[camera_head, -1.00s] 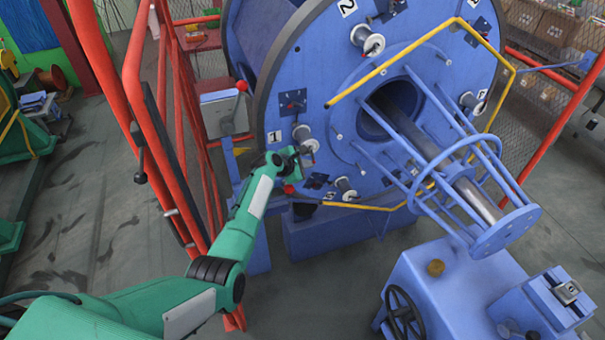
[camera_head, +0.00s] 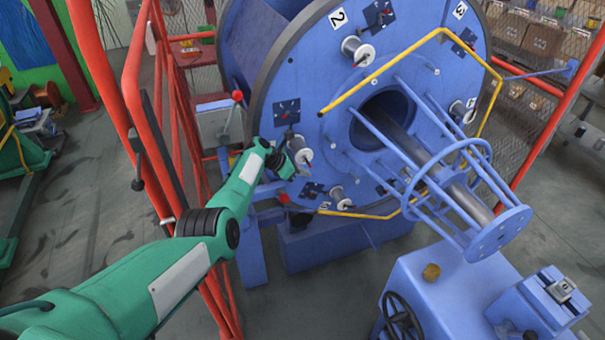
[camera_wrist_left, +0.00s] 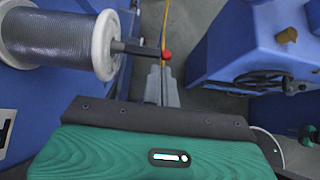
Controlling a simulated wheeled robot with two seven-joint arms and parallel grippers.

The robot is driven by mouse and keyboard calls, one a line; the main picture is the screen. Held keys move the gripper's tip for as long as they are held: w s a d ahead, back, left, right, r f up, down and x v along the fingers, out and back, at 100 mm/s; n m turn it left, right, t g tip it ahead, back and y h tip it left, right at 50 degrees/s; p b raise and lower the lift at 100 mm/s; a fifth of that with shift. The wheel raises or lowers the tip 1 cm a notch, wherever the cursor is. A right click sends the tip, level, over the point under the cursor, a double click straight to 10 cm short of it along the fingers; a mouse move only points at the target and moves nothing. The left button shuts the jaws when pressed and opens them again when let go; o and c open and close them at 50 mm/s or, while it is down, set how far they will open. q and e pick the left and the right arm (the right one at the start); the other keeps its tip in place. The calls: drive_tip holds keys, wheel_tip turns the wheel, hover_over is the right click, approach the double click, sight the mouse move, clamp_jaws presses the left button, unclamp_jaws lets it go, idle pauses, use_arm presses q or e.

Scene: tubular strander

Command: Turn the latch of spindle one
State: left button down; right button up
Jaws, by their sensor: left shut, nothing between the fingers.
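Spindle one carries a grey wire spool (camera_head: 297,147) on the lower left of the blue disc; it fills the upper left of the left wrist view (camera_wrist_left: 50,38). Its latch (camera_wrist_left: 135,48) is a dark bar with a red tip, sticking out from the spool's white flange. My left gripper (camera_wrist_left: 160,85) is shut and empty, its fingertips close to the red tip. From the wrist view I cannot tell if they touch. In the head view the left gripper (camera_head: 288,164) is beside the spool, and my arm hides the number plate. My right gripper is not in view.
Other spools, such as the one by plate two (camera_head: 357,50) and a lower one (camera_head: 338,198), sit on the disc. A yellow bent rail (camera_head: 385,68) and blue rods stand in front. A red railing (camera_head: 150,150) runs left of my arm.

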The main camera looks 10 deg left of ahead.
use_arm(q)
drive_tip(key=shift+r+n+g+h, duration=0.2)
drive_tip(key=shift+n+g+h, duration=0.1)
drive_tip(key=shift+g, duration=0.1)
drive_tip(key=shift+f, duration=0.1)
drive_tip(key=shift+s+r, duration=0.1)
drive_tip(key=shift+r, duration=0.15)
drive_tip(key=shift+r, duration=0.4)
idle(0.4)
idle(0.6)
